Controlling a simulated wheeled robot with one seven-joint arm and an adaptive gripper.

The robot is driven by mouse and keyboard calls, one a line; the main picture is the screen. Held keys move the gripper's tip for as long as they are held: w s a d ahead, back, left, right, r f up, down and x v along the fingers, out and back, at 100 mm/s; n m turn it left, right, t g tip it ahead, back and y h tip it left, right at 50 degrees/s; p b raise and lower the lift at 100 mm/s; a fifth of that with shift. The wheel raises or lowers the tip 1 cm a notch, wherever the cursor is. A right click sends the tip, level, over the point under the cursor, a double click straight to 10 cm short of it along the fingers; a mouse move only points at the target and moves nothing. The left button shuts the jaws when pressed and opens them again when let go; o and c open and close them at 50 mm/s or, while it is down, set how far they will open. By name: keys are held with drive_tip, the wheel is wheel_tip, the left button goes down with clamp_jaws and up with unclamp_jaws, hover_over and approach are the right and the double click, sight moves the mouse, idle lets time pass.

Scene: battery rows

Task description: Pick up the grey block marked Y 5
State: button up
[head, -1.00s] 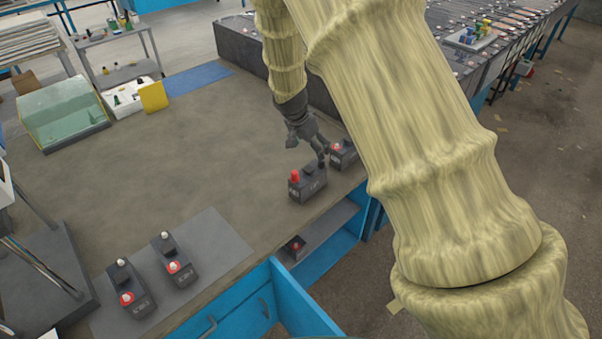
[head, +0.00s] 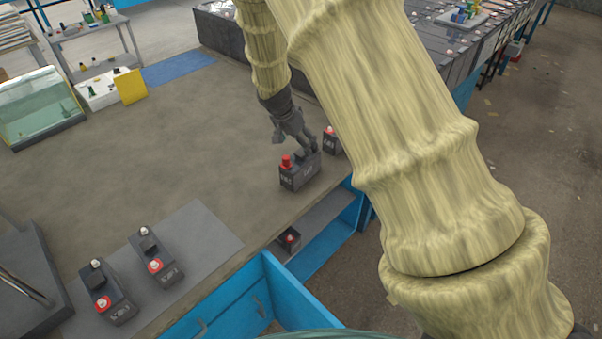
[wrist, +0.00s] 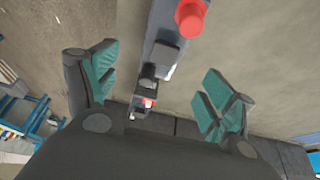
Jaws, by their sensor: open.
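Several dark grey blocks with red and pale terminals are in view; their marks are too blurred to read surely, so I cannot tell which is Y 5. One grey block with a red knob (head: 298,174) stands on the brown bench near its front edge. My gripper (head: 305,146) is directly above its far end, pointing down, and partly hides its top. In the wrist view the open teal-padded fingers (wrist: 160,92) are on both sides of the line of this block (wrist: 160,40), with nothing held. Whether they touch it is unclear.
A second block (head: 329,141) stands just behind, close to my gripper. Two more blocks, left (head: 107,296) and right (head: 155,260), stand on a grey mat (head: 205,235). A small block (head: 289,240) sits on a lower shelf. The bench middle is clear.

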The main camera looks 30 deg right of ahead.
sight(302, 152)
drive_tip(key=shift+f, duration=0.6)
drive_tip(key=shift+p+x, duration=0.35)
drive_tip(key=shift+x, duration=2.25)
drive_tip(key=shift+a+p+x, duration=0.2)
drive_tip(key=shift+p+x, duration=0.3)
drive_tip(key=shift+x, duration=0.85)
drive_tip(key=shift+a+p+x, duration=0.2)
drive_tip(key=shift+p+x, duration=0.3)
drive_tip(key=shift+x, duration=0.9)
drive_tip(key=shift+w+f, duration=0.1)
drive_tip(key=c, duration=1.8)
clamp_jaws()
